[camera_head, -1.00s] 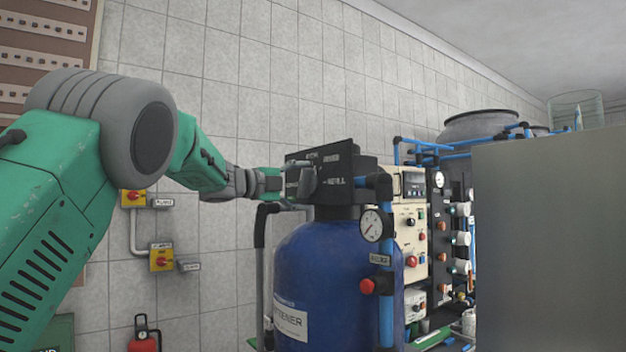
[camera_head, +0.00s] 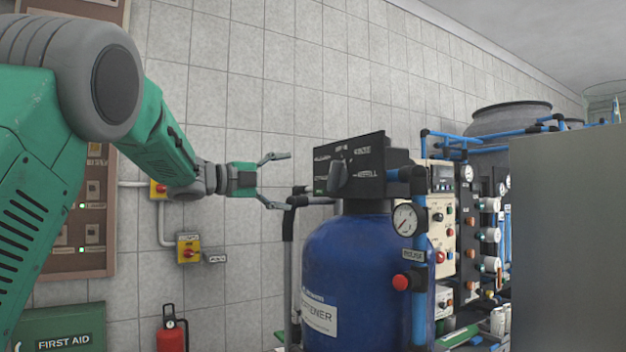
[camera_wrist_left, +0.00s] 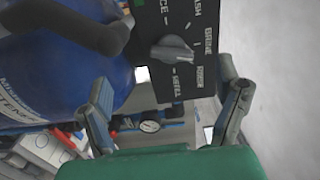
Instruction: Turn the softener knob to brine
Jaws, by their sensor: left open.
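The softener is a blue tank (camera_head: 362,265) with a black valve head (camera_head: 372,163) on top. Its grey knob (camera_head: 338,177) is on the front of the valve head, among white labels. My left gripper (camera_head: 281,180) is open and empty, to the left of the knob and apart from it. In the left wrist view the knob (camera_wrist_left: 172,49) lies beyond the open fingers (camera_wrist_left: 168,105), with labels including BRINE around it. The knob's pointer direction is hard to tell. My right gripper is not in view.
A blue pipe with a gauge (camera_head: 406,219) and a red knob (camera_head: 401,282) runs down the tank's right side. A grey pipe (camera_head: 289,240) stands left of the tank. A large grey panel (camera_head: 567,240) fills the right side.

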